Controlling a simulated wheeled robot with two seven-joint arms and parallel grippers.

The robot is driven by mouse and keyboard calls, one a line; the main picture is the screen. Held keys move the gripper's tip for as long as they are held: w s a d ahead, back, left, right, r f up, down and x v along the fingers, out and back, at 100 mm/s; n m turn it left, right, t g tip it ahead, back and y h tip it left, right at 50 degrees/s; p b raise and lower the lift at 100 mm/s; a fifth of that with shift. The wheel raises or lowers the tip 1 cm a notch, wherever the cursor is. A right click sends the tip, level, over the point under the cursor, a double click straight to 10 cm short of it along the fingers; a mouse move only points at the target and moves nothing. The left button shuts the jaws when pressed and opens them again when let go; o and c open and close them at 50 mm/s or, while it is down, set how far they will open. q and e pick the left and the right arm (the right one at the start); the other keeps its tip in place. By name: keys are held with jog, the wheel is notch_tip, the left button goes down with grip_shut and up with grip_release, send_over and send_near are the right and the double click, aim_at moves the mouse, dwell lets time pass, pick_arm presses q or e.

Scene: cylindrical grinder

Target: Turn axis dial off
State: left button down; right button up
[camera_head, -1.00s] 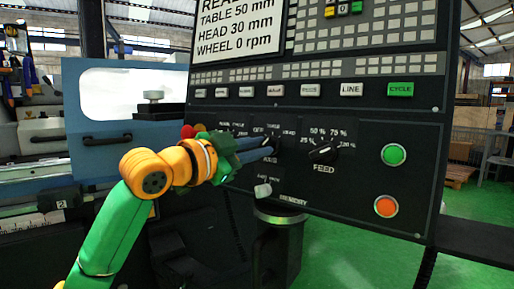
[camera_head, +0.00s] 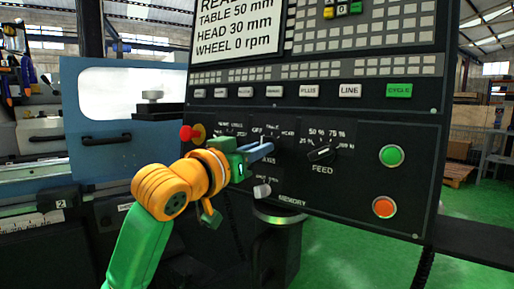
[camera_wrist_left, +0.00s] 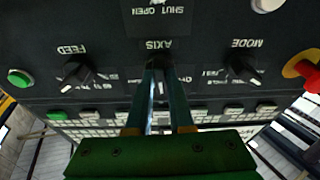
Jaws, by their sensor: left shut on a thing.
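The axis dial sits on the black control panel (camera_head: 350,190), above the AXIS label (camera_head: 269,160) and below the OFF and TABLE marks. The label also shows upside down in the left wrist view (camera_wrist_left: 152,44). My left gripper (camera_head: 264,149) reaches in from the left, its blue-grey fingers closed over the dial. In the left wrist view its fingertips (camera_wrist_left: 158,66) meet the panel just at the AXIS label, shut on the dial. The fingers hide most of the dial, so its pointer direction cannot be read. My right gripper is not in view.
The feed dial (camera_head: 322,152) is right of the axis dial. A red emergency knob (camera_head: 187,132) is to the left and a light-coloured switch (camera_head: 262,191) below. Green (camera_head: 392,156) and orange (camera_head: 384,207) buttons are on the right. A button row (camera_head: 309,91) runs above.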

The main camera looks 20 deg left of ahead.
pick_arm(q)
jog(key=n+p, duration=0.1)
jog(key=n, duration=0.3)
jog(key=shift+d+r+y, duration=0.15)
jog(key=shift+y, duration=0.25)
jog(key=shift+n+y+p, duration=0.5)
jog(key=shift+n+y, duration=0.2)
jog(key=shift+n, duration=1.6)
jog(key=c, duration=0.8)
grip_release()
